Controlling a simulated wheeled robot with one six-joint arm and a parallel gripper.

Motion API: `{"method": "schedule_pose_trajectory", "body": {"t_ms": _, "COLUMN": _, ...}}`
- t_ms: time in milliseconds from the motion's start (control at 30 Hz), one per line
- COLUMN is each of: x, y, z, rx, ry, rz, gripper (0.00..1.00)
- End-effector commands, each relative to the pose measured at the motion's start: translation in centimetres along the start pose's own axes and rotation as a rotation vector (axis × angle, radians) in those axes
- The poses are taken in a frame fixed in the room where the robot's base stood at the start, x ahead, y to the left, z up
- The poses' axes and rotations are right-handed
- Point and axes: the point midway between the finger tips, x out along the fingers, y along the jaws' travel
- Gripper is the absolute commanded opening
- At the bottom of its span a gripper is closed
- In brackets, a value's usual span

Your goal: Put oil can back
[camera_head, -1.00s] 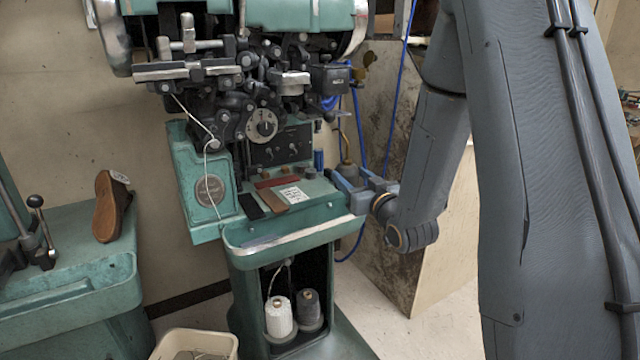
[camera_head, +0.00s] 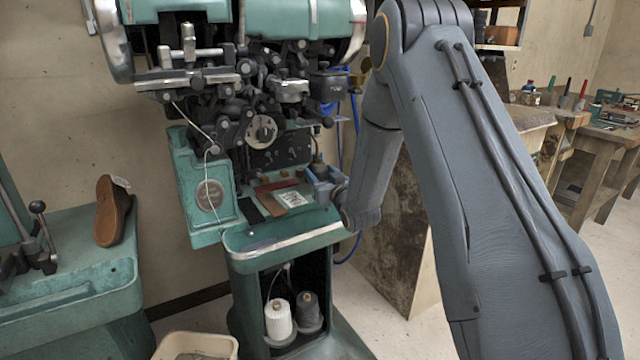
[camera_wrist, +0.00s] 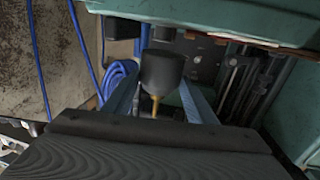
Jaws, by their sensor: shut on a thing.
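The oil can (camera_head: 318,161) is a small dark can with a thin spout pointing up. It sits at the right end of the green stitcher's bed (camera_head: 290,225). My gripper (camera_head: 319,178) reaches in from the right and is shut on the can. In the wrist view the dark can body (camera_wrist: 163,72) is between the two blue-grey fingers (camera_wrist: 160,100), with a brass-coloured spout part showing. Whether the can's base touches the bed is hidden by the gripper.
A white card (camera_head: 291,198) and several flat strips lie on the bed left of my gripper. The stitcher's head (camera_head: 262,130) overhangs close behind. Blue cable (camera_head: 352,232) hangs at the right. White and grey thread spools (camera_head: 279,318) stand below. A brown shoe (camera_head: 112,212) is at left.

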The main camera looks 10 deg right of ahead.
Motion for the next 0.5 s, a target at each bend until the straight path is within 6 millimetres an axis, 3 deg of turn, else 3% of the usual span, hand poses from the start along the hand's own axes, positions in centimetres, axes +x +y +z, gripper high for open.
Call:
{"method": "schedule_pose_trajectory", "body": {"t_ms": 200, "x": 0.0, "y": 0.0, "z": 3.1, "rx": 0.000, "ry": -0.001, "rz": 0.000, "gripper": 0.32}}
{"method": "schedule_pose_trajectory", "body": {"t_ms": 500, "x": 0.4, "y": 0.0, "z": 3.5, "rx": -0.001, "ry": 0.001, "rz": 0.000, "gripper": 0.32}}
